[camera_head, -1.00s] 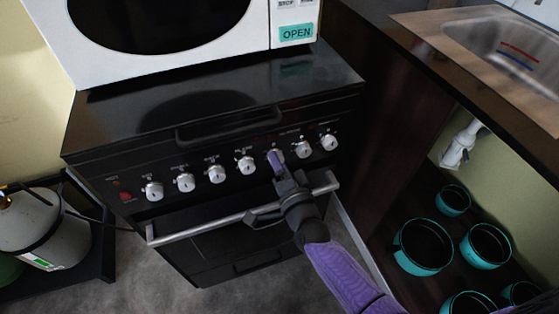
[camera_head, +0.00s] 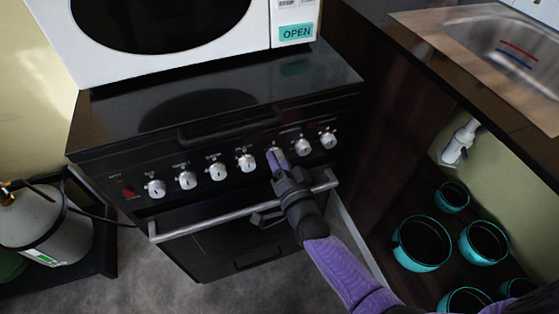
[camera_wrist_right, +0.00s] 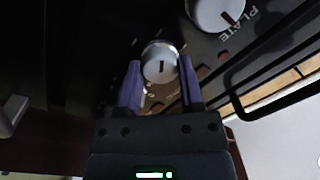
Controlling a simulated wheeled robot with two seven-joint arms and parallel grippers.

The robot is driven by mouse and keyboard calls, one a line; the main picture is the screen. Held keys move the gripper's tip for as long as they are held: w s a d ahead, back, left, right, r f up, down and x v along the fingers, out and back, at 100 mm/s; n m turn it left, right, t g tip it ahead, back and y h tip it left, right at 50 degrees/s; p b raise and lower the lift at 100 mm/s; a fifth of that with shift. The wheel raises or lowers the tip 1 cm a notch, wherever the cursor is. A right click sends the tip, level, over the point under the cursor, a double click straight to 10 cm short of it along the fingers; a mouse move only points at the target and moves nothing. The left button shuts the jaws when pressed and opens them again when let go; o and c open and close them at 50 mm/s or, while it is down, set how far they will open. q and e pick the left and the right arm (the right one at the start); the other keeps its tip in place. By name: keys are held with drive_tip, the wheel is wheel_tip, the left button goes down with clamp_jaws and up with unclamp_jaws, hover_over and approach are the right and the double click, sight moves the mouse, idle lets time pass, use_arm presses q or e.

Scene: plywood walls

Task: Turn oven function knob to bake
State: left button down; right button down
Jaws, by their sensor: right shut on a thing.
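The black oven (camera_head: 215,130) has a row of white round knobs along its front panel. My right gripper (camera_head: 277,158) is at the fifth knob from the left, with its purple fingers against the panel. In the right wrist view this knob (camera_wrist_right: 160,62) sits between the two fingertips, with a dark pointer line running nearly straight up and down. My right gripper is shut on it. In the head view the gripper mostly hides this knob, and its label cannot be read. My left gripper is not in view.
A neighbouring knob (camera_wrist_right: 215,12) marked PLATE is close by in the wrist view. The oven door handle (camera_head: 225,217) runs below my right gripper. A white microwave (camera_head: 170,30) stands on top. Teal pots (camera_head: 422,243) sit in the open cabinet at right.

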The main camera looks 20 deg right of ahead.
drive_tip(key=c, duration=0.7)
unclamp_jaws()
drive_tip(key=o, duration=0.5)
drive_tip(key=shift+c, duration=0.2)
use_arm(q)
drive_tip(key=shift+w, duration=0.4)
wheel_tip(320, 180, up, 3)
drive_tip(key=p, duration=0.3)
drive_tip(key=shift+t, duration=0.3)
use_arm(e)
drive_tip(key=s, duration=1)
drive_tip(key=shift+d+f, duration=0.25)
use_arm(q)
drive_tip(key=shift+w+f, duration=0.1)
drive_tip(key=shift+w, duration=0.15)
